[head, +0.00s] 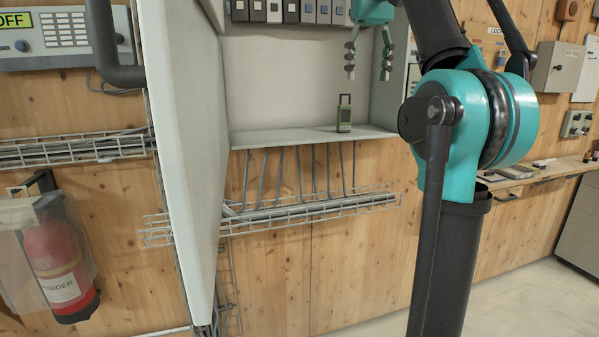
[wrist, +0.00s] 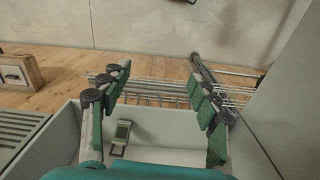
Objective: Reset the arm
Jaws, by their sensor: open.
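My gripper (head: 368,62) hangs inside the open wall cabinet, fingers down and spread apart, with nothing between them. In the wrist view my gripper (wrist: 157,118) also shows its two fingers wide open. A small green device with a dark loop (head: 344,115) stands on the cabinet floor below and slightly left of the fingers, apart from them. It also shows in the wrist view as a green device (wrist: 121,133) between and beyond the fingers. My teal and black arm fills the right middle of the head view.
The open cabinet door (head: 185,130) stands left of the gripper. A row of grey and dark modules (head: 290,11) lines the cabinet top. A wire cable tray (head: 290,210) runs below. A fire extinguisher (head: 60,262) hangs at left. A wooden shelf (head: 540,172) lies at right.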

